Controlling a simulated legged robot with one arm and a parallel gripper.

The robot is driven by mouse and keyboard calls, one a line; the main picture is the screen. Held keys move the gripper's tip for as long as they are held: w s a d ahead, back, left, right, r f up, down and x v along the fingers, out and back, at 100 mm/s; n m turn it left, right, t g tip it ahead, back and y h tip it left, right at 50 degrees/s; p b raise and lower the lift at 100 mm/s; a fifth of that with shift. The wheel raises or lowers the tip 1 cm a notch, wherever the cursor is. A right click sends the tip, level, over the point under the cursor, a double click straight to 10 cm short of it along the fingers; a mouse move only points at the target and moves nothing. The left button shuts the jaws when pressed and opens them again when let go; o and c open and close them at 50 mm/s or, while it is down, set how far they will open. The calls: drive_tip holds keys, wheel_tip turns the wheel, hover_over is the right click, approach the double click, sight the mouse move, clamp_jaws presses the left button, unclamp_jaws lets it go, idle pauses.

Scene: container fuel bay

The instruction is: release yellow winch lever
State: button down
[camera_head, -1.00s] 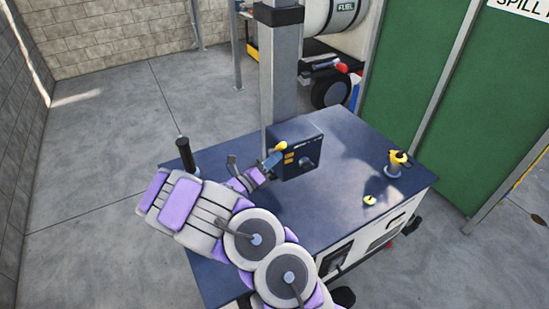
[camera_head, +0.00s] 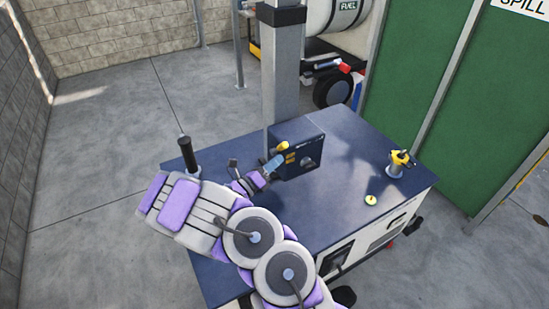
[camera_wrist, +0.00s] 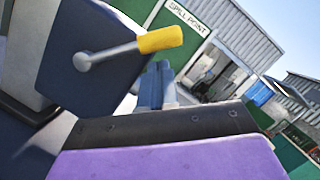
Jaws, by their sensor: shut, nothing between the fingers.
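The yellow winch lever (camera_wrist: 160,39) shows in the wrist view as a yellow grip on a grey rod, which joins the dark blue winch box (camera_wrist: 85,35). In the head view the lever's yellow tip (camera_head: 283,147) stands at the front of the box (camera_head: 312,140), by the grey post. My gripper (camera_head: 272,163) is shut and empty, just below the yellow tip. In the wrist view my gripper's blue fingers (camera_wrist: 157,86) are just under the yellow grip, with a narrow gap showing. Contact cannot be told for sure.
The box sits on a blue-topped bench (camera_head: 330,210). A grey post (camera_head: 284,70) rises behind it. A black upright handle (camera_head: 187,155) stands at the left, a yellow-topped fitting (camera_head: 399,162) and a small yellow knob (camera_head: 371,200) at the right. Green panels (camera_head: 420,80) stand beyond.

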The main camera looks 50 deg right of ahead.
drive_tip(key=s+v, duration=0.1)
drive_tip(key=v, duration=1)
drive_tip(key=shift+s+a+f, duration=0.2)
drive_tip(key=shift+a+f, duration=0.15)
drive_tip(key=shift+f, duration=0.05)
drive_tip(key=s+a+r+m+g+y+b, duration=0.1)
drive_tip(key=s+r+m+g+y+b, duration=0.3)
drive_tip(key=s+m, duration=0.45)
drive_tip(key=s+a+r+m+g+y+b, duration=0.25)
drive_tip(key=s+m+y, duration=0.25)
drive_tip(key=s+m, duration=0.35)
drive_tip(key=s+a+f+m+t+y+b, duration=0.2)
drive_tip(key=s+a+m+y, duration=0.1)
drive_tip(key=a, duration=0.4)
drive_tip(key=s+a+f+m+t+y+b, duration=0.2)
drive_tip(key=s+a+m+y, duration=0.1)
drive_tip(key=a, duration=0.4)
drive_tip(key=s+a+f+m+t+y+b, duration=0.2)
drive_tip(key=s+a+m+y+b, duration=0.1)
drive_tip(key=a+y, duration=0.2)
drive_tip(key=shift+s+a+f, duration=0.3)
drive_tip(key=shift+s+a, duration=0.05)
drive_tip(key=shift+a, duration=0.85)
